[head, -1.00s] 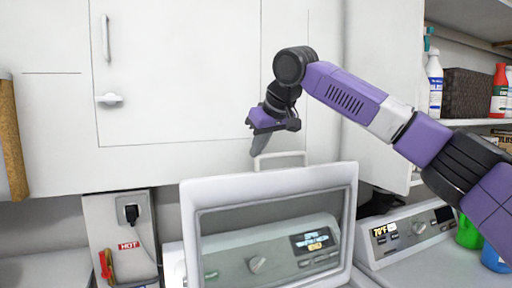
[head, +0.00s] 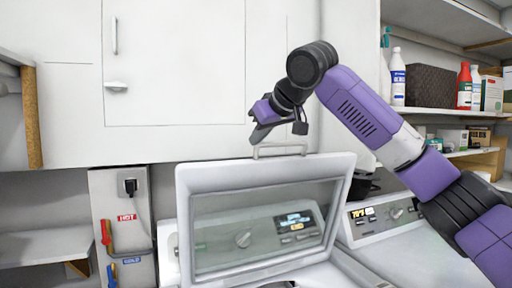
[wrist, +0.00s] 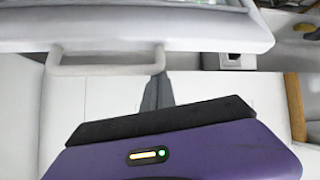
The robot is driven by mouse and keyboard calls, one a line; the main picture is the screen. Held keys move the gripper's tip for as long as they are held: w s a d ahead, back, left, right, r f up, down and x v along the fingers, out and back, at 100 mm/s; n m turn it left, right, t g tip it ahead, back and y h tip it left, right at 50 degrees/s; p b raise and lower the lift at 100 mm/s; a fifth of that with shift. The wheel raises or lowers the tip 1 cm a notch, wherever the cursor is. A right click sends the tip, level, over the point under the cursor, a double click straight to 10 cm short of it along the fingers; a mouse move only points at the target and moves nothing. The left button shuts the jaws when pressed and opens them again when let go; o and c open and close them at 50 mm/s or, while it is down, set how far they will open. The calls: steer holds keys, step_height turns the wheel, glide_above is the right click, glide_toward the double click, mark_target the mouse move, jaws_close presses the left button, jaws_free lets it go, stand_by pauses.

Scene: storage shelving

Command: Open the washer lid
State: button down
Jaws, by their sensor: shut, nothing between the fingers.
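The washer lid (head: 183,225) stands raised in the head view, a white frame with a clear window. The washer's control panel (head: 243,240) shows through this window. A pale handle (head: 280,147) sticks up from the lid's top edge. My gripper (head: 257,138) is shut and empty at the left end of the handle in the head view. In the wrist view, the narrow shut fingers (wrist: 157,82) point at one end of the handle (wrist: 105,67), close to it. I cannot tell whether they touch. The lid's edge (wrist: 130,32) crosses the top of the wrist view.
White cabinets (head: 175,65) stand behind my gripper. A second machine (head: 365,230) with a lit display is at the right. Shelves (head: 440,112) with bottles and a dark basket (head: 430,86) are farther right. A wall box with a plug and taps (head: 122,215) is at the left.

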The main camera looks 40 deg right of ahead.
steer(key=shift+s+a+f+b, duration=0.1)
steer(key=shift+s+b, duration=0.05)
steer(key=shift+s, duration=0.3)
steer(key=shift+s+a+f+b, duration=0.1)
steer(key=shift+s+b, duration=0.05)
steer(key=shift+s, duration=0.3)
steer(key=shift+r, duration=0.15)
steer(key=w+r+p, duration=0.2)
steer(key=w+p, duration=0.1)
steer(key=p, duration=0.1)
steer(key=shift+a+r, duration=0.15)
steer(key=shift+r, duration=0.15)
steer(key=b+v, duration=0.2)
steer(key=v, duration=0.7)
steer(key=shift+s, duration=0.4)
steer(key=shift+f, duration=0.1)
